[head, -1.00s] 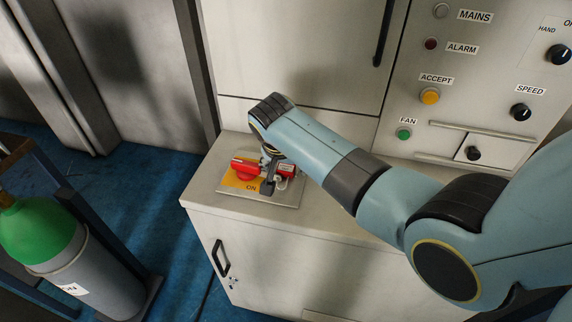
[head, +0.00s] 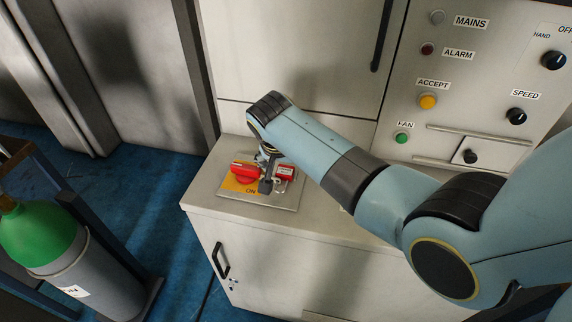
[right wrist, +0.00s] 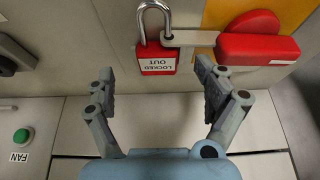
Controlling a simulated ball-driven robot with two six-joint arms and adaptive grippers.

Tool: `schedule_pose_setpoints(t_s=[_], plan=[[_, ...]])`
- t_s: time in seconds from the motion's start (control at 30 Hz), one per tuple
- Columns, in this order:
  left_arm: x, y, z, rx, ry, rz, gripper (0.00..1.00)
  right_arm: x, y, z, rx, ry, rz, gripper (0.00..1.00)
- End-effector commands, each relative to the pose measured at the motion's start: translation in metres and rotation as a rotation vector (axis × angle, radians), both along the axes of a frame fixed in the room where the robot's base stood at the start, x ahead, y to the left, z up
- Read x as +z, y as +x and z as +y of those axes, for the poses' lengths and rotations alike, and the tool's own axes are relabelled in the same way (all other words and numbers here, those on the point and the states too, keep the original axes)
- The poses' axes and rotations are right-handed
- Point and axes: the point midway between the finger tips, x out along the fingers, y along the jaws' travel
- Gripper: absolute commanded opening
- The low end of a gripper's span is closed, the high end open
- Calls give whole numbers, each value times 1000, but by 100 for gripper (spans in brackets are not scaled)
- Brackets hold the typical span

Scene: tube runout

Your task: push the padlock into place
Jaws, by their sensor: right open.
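I cannot tell whether the shackle is fully seated. In the head view the padlock (head: 285,172) sits right of the handle (head: 243,170). My right gripper (right wrist: 156,82) is open, its fingers apart on either side, just short of the padlock body, holding nothing. It is partly hidden by its arm in the head view.
A yellow "ON" plate (head: 238,187) lies under the handle on the cabinet ledge (head: 330,217). A panel of buttons and knobs (head: 428,101) rises at the right. A green-topped cylinder (head: 38,235) stands at the lower left. The blue floor (head: 176,200) is clear between.

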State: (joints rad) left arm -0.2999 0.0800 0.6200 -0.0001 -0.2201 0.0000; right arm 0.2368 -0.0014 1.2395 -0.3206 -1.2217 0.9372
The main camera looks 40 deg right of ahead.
Motion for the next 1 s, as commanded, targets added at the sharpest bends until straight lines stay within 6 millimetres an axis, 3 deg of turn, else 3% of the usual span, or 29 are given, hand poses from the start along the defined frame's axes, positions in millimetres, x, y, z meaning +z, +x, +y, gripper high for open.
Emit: schedule_pose_setpoints(t_s=[0.2,1.0], plan=[[21,0,0,0,0,-1,40,21,0,0,0,0,0,91],[18,0,0,0,0,-1,40,68,-2,-1,-1,-2,5,91]])
